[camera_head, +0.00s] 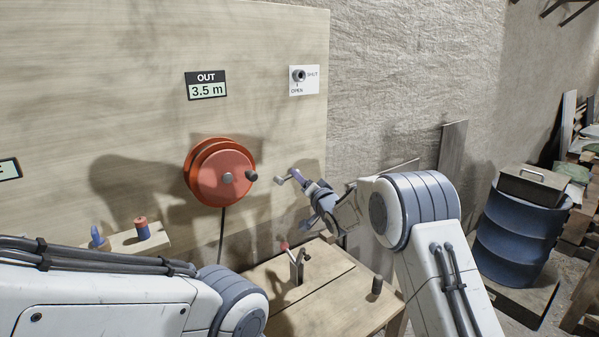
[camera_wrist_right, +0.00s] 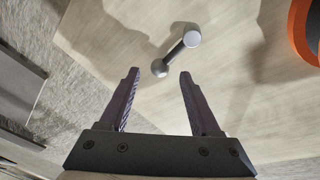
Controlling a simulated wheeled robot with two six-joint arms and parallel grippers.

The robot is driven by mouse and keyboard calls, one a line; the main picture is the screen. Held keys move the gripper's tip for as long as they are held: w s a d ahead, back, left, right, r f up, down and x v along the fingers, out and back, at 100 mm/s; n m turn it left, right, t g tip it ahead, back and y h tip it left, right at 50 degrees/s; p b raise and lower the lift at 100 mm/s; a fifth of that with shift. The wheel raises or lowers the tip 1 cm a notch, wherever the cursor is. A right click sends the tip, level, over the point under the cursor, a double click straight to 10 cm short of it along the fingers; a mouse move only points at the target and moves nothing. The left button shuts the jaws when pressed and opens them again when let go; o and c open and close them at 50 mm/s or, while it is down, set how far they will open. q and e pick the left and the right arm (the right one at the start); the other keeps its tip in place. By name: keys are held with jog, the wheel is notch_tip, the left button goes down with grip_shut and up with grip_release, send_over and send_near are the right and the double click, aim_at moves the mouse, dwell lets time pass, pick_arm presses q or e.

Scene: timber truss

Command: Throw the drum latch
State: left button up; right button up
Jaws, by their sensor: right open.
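The orange-red drum (camera_head: 219,172) is mounted on the pale wooden panel, with a dark crank knob (camera_head: 251,176) on its right; its edge also shows at the top right of the right wrist view (camera_wrist_right: 310,28). A small grey lever with rounded ends, which looks like the drum latch (camera_wrist_right: 178,52), stands on the panel right of the drum. In the head view its end (camera_head: 281,181) shows beside my right gripper (camera_head: 297,178). My right gripper is open, its fingers (camera_wrist_right: 158,84) pointing at the lever. The near ball end appears just ahead of the fingertips, seemingly not clamped. My left gripper is out of view.
A sign (camera_head: 206,85) reads OUT 3.5 m. An OPEN/SHUT knob plate (camera_head: 303,80) is above right. A wooden bench (camera_head: 335,300) with a small metal fixture (camera_head: 297,266) stands below. A blue barrel (camera_head: 520,235) is at the right.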

jog(key=shift+p+x, duration=0.4)
jog(key=shift+x, duration=0.95)
grip_shut()
dwell(0.5)
